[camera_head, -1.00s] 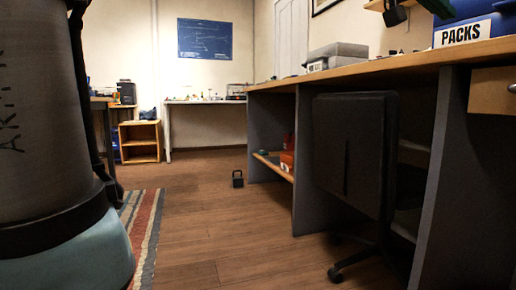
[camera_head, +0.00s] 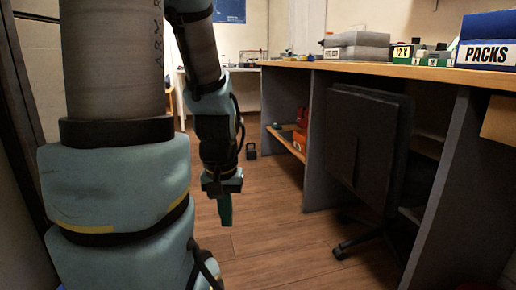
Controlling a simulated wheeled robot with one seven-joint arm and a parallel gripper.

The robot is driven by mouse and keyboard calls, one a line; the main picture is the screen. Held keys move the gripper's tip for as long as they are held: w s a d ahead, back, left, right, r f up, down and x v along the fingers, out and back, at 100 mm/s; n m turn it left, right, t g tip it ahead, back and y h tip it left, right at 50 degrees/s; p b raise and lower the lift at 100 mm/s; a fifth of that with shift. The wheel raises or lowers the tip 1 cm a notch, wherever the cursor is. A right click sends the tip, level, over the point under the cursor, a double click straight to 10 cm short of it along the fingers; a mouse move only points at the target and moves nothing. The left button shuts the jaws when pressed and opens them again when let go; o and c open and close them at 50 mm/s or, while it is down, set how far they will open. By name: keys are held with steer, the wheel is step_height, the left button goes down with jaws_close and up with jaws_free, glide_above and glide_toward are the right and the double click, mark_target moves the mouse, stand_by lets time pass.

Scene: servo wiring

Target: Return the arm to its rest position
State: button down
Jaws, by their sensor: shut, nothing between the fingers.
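My arm fills the left part of the head camera view, with a thick grey and pale blue column in front and a thinner link bending down behind it. My gripper (camera_head: 225,222) hangs from that link, pointing down. Its green fingers are together and hold nothing. It hangs in open space left of the workbench (camera_head: 430,72), below the level of the bench top, with wooden floor behind it. It appears clear of the bench and the chair.
A black office chair (camera_head: 368,135) stands under the bench. A blue PACKS bin (camera_head: 487,40), grey cases (camera_head: 356,40) and a 12 V box (camera_head: 403,53) sit on top. A small dark weight-like object (camera_head: 251,151) stands on the floor. Open floor (camera_head: 270,240) lies between arm and chair.

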step_height(320, 180, up, 38)
steer(key=p, duration=3.6)
steer(key=shift+w+d, duration=0.25)
steer(key=shift+w, duration=0.05)
